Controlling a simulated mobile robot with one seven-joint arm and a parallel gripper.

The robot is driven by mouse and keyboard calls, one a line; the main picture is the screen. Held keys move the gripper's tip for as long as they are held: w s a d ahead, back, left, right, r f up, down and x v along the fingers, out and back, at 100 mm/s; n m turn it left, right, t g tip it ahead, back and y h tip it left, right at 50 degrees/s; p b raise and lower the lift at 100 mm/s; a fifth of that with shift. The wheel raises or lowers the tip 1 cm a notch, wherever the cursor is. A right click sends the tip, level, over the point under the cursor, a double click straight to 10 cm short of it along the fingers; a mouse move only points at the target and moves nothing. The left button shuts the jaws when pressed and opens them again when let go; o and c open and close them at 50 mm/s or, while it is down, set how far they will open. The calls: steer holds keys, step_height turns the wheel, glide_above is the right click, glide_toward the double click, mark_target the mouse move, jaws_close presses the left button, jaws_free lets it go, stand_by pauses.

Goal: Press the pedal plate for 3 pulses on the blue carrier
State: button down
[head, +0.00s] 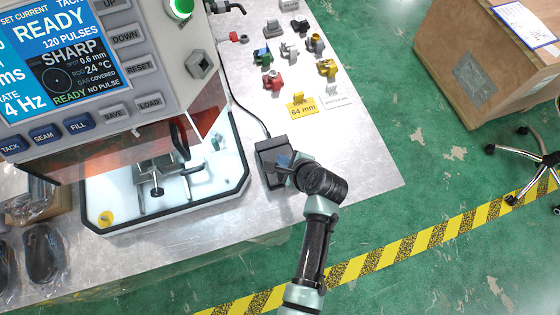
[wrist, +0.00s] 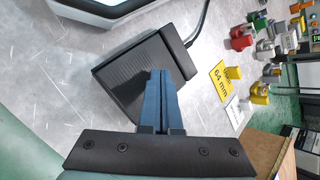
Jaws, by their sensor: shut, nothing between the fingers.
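The pedal plate (head: 268,152) is a black box on the metal bench, right of the machine. In the wrist view the pedal (wrist: 125,82) shows its ribbed top and a cable at its far end. My gripper (head: 284,160) is shut and empty, with its blue fingertips over the pedal. In the wrist view the fingertips (wrist: 161,72) overlap the pedal's right part; I cannot tell whether they touch it. A grey fixture (head: 155,170) stands in the machine's white tray. I cannot make out a blue carrier. The machine screen (head: 62,55) reads READY, 120 PULSES and NO PULSE.
Several small coloured parts, including a red one (head: 272,80) and a yellow one (head: 327,68), stand on the bench behind the pedal. A yellow 64 mm sign (head: 302,105) stands near them. The bench right of the pedal is clear. A cardboard box (head: 490,65) is beyond.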

steer(key=shift+s+f+b, duration=0.15)
steer(key=shift+f+b, duration=0.15)
steer(key=shift+f, duration=0.4)
stand_by(0.5)
steer(key=shift+r, duration=0.2)
steer(key=shift+r+p, duration=0.9)
steer(key=shift+p, duration=0.2)
steer(key=shift+w, duration=0.2)
steer(key=r+p, duration=0.5)
steer(key=shift+w+a+r, duration=0.1)
steer(key=shift+w+r, duration=0.05)
steer(key=shift+w, duration=0.1)
stand_by(1.8)
